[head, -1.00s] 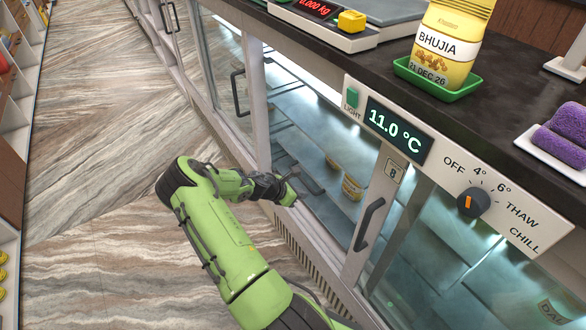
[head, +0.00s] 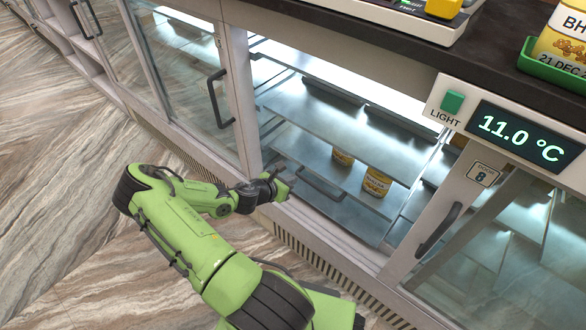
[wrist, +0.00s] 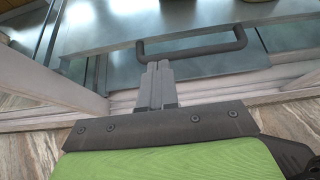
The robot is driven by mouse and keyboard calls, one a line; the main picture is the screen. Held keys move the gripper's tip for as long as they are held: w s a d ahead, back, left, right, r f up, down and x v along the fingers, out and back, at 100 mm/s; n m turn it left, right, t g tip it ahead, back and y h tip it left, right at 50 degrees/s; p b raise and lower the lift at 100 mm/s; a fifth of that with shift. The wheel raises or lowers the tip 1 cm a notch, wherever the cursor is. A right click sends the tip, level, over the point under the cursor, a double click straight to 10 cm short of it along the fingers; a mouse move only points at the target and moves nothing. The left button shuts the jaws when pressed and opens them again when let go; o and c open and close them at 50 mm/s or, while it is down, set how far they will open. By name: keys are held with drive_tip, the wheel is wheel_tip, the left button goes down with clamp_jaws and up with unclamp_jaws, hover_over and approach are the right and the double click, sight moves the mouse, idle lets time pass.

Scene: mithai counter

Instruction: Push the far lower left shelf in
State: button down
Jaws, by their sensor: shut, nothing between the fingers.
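The lower left shelf (head: 340,207) is a grey metal tray low inside the open bay of the glass-fronted counter, with a dark bar handle (head: 320,190) along its front. Its front part lies close to the sill, further forward in the picture than the shelf above. Two yellow tins (head: 376,184) stand on it, partly under the upper shelf. My gripper (head: 287,180) is at the left part of the shelf's front, beside the handle. In the wrist view the shut, empty fingers (wrist: 158,68) point at the handle (wrist: 195,51); whether they touch is unclear.
An upper shelf (head: 340,125) sits above the tins. A closed glass door (head: 185,85) with a dark handle is left of the opening, and another glass panel (head: 500,235) is right. The counter's control panel (head: 510,125) overhangs at right. The floor (head: 50,200) at left is clear.

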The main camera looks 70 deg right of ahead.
sight(313, 171)
drive_tip(key=b+x, duration=0.3)
drive_tip(key=x, duration=0.7)
drive_tip(key=shift+s, duration=0.2)
drive_tip(key=shift+r, duration=0.1)
